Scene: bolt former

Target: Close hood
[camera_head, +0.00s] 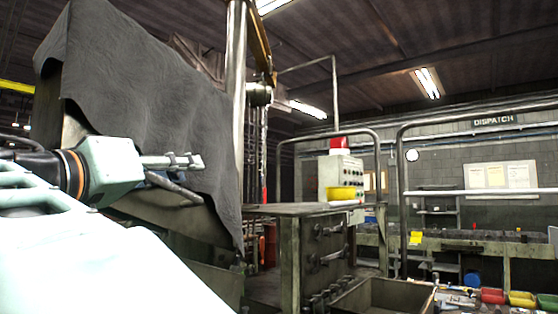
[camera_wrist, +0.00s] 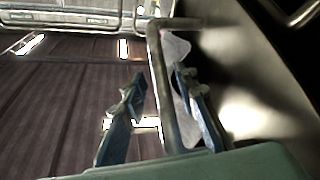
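The hood (camera_head: 150,95) is a large raised, tilted piece with a dark grey, leathery surface at the left of the head view. In the wrist view, the bent handle bar (camera_wrist: 160,75) runs between the two fingers of my gripper (camera_wrist: 159,82). The fingers are apart, with a gap visible on the left side of the bar. The right finger is close to the bar; I cannot tell whether it touches. The hood's metal underside (camera_wrist: 240,85) appears to be at the right.
A steel post (camera_head: 236,100) stands right of the hood. A control box (camera_head: 340,176) with a red lamp sits behind the machine body (camera_head: 300,255). Metal railings (camera_head: 400,180) and a workbench (camera_head: 480,245) are at the right. Open air lies above the machine's middle.

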